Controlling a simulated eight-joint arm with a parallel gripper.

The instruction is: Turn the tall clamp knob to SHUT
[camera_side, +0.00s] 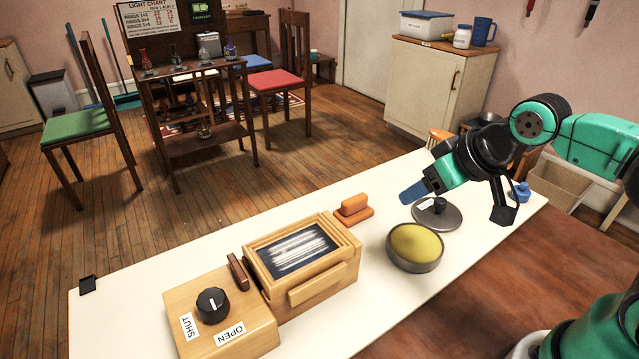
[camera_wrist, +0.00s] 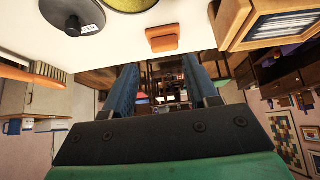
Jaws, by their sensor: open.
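A black round knob (camera_side: 212,305) with a white pointer line stands on a light wooden box (camera_side: 180,296) at the front left of the white table. A SHUT label (camera_side: 188,326) is on the box to the knob's left, and an OPEN label (camera_side: 229,334) is below it. My gripper (camera_side: 408,196) is well to the right of the knob, raised above the table, with blue fingers. In the wrist view my gripper (camera_wrist: 160,78) shows two fingers spread apart with nothing between them. The knob does not show there.
A wooden frame with a dark streaked panel (camera_side: 295,250) adjoins the knob box. A brown wooden piece (camera_side: 238,271) stands close beside the knob. An orange block (camera_side: 353,208), a yellow-filled bowl (camera_side: 415,245) and a grey disc with a black knob (camera_side: 452,219) lie to the right.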

